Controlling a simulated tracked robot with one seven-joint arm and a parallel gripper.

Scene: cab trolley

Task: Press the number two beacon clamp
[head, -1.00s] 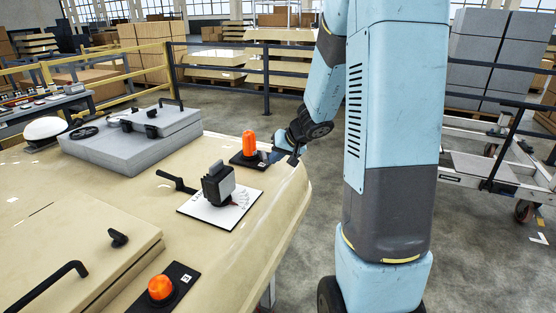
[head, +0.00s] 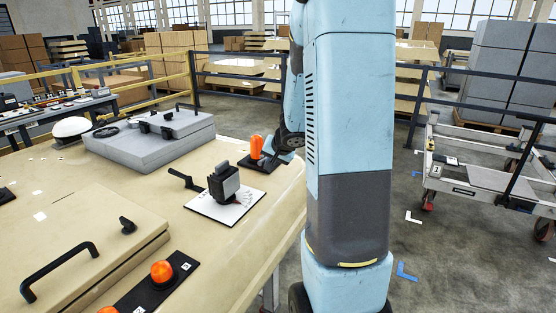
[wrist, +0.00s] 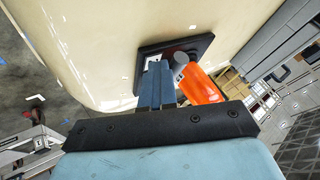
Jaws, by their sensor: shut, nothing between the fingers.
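An orange beacon lever (head: 256,147) stands upright on a black plate (head: 247,162) at the far right corner of the cream top. In the wrist view the orange beacon (wrist: 201,86) lies just right of my fingers, with a grey round end (wrist: 179,62) by the fingertips. My gripper (wrist: 153,80) is shut and empty, its tips over the white label on the black plate (wrist: 202,44). Whether the tips touch anything is unclear. Another orange beacon (head: 162,272) sits low on a black labelled plate (head: 140,296) at the front. I cannot read the numbers clearly.
A black switch block (head: 223,183) stands on a white card (head: 205,213), with a black handle (head: 184,180) beside it. A grey lidded box (head: 140,150) and white dome (head: 71,128) lie farther left. A trolley (head: 478,178) stands on the floor at right.

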